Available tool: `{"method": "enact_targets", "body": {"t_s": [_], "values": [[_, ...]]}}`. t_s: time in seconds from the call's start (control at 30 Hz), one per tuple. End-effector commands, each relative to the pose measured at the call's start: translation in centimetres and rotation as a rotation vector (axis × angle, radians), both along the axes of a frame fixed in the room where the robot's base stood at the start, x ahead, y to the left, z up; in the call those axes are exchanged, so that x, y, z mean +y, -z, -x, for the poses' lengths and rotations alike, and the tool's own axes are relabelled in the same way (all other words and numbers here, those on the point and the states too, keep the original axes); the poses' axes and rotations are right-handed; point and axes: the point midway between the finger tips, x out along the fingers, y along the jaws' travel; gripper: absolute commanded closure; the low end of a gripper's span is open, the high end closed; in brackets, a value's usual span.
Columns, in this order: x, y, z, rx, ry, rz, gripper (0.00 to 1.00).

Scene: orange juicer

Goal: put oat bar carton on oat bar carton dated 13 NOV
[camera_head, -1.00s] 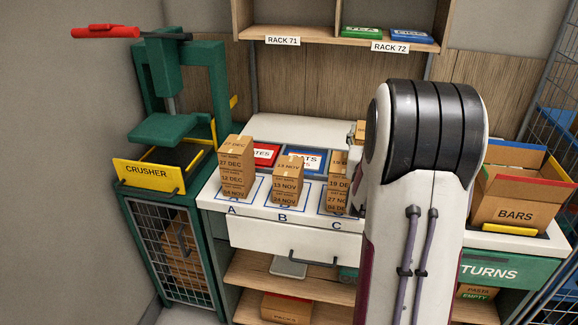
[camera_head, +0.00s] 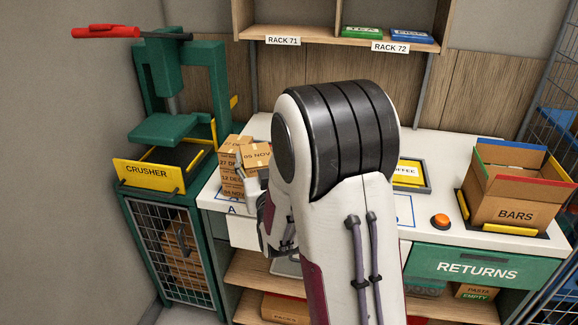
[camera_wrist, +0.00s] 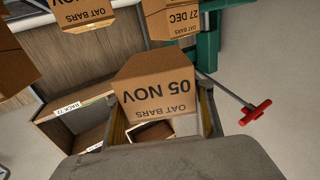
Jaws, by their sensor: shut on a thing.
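My gripper (camera_wrist: 163,112) is shut on an oat bar carton dated 05 NOV (camera_wrist: 160,85). In the head view this carton (camera_head: 257,156) is held up at the right of the stack at A. The top carton of that stack, dated 27 DEC (camera_head: 234,143), also shows in the wrist view (camera_wrist: 182,18). Another oat bar carton (camera_wrist: 85,12) shows at the wrist view's top edge, its date cut off. My arm hides stacks B and C in the head view, so the 13 NOV carton is not seen now.
The green crusher (camera_head: 170,130) stands left of the counter. Rack shelves (camera_head: 340,38) hang above. A carton edge (camera_wrist: 12,62) shows left in the wrist view.

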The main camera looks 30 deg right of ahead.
Motion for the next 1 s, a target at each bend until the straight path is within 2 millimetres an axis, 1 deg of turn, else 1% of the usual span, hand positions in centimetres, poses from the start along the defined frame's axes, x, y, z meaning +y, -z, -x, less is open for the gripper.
{"method": "enact_targets", "body": {"t_s": [0.03, 0.2, 0.3, 0.4, 0.7, 0.9, 1.0], "values": [[1.9, 0.6, -0.2, 0.002, -0.035, -0.001, 0.75], [7.2, 2.2, -0.3, 0.001, -0.139, 0.000, 0.75], [9.7, 2.8, -0.2, 0.000, -0.186, 0.000, 0.75], [11.4, 3.3, 0.0, 0.000, -0.218, 0.000, 0.75], [15.1, 4.3, 0.5, 0.000, -0.290, -0.001, 0.75], [17.0, 4.9, 0.9, 0.000, -0.326, 0.000, 0.75], [16.0, 4.8, 0.9, -0.001, -0.309, -0.001, 0.75]]}}
